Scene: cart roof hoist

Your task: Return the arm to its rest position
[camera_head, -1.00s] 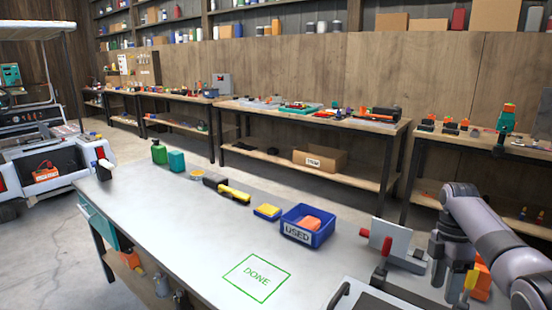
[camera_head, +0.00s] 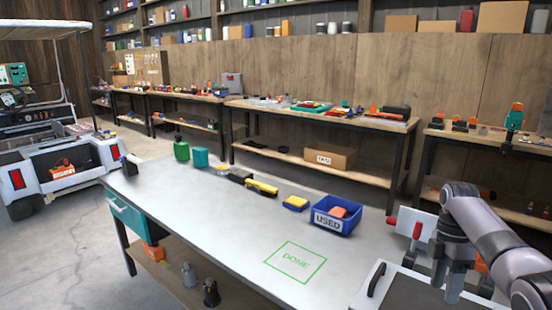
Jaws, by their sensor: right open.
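My right arm (camera_head: 490,235) comes in from the right edge, with its grey right gripper (camera_head: 450,285) pointing down over the right end of the metal workbench (camera_head: 215,225). The gripper is open, and I see nothing between its fingers. It stands in front of a grey block with a red handle (camera_head: 417,230) and some orange parts, which it partly hides. My left gripper is not in view.
A blue bin marked USED (camera_head: 345,228) holds an orange item. A green DONE square (camera_head: 295,262) is empty. A dark-topped tray (camera_head: 420,292) lies at the front right. A cart (camera_head: 60,165) stands at left; the floor beside it is clear.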

